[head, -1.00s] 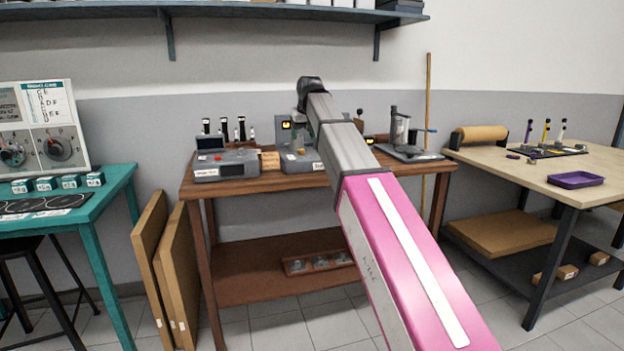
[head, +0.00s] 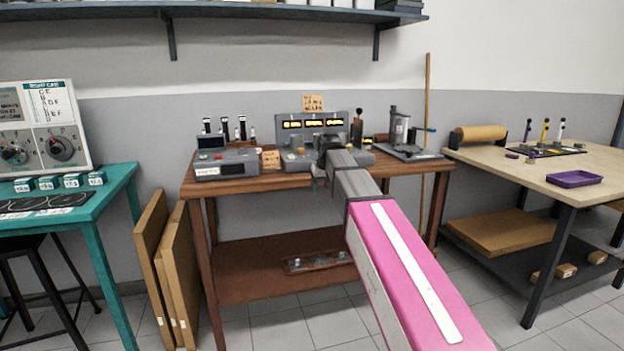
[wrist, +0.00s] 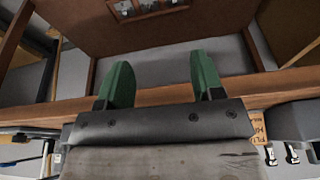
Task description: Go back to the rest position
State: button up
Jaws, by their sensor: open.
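My arm (head: 405,265) reaches forward to the brown wooden workbench in the head view. Its end is near the bench's front edge, in front of the grey machine with lit displays (head: 313,124). In the head view my gripper is mostly hidden by the arm. In the wrist view my gripper (wrist: 160,62) shows two green fingers spread apart, with nothing between them. The fingers lie over the bench's front edge (wrist: 150,105), and the lower shelf (wrist: 215,30) shows beyond them.
A tray of small parts (head: 317,263) lies on the lower shelf. A grey device (head: 226,163) and a press stand (head: 402,135) stand on the bench. A teal table (head: 112,190) is at left, a pale table (head: 520,173) at right. Brown boards (head: 170,270) lean left of the bench.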

jog(key=s+d+f+m+g, duration=0.1)
jog(key=s+d+f, duration=0.4)
jog(key=s+f, duration=0.3)
jog(key=s+d+f+m+g, duration=0.1)
jog(key=s+d+f, duration=0.4)
jog(key=s+f, duration=0.4)
jog(key=s+d+f+g, duration=0.1)
jog(key=s+d+f, duration=0.3)
jog(key=s+f, duration=0.4)
notch_tip(320, 180, down, 7)
jog(key=shift+s+d+f+m+h, duration=0.2)
jog(key=shift+s+d+m+h, duration=0.2)
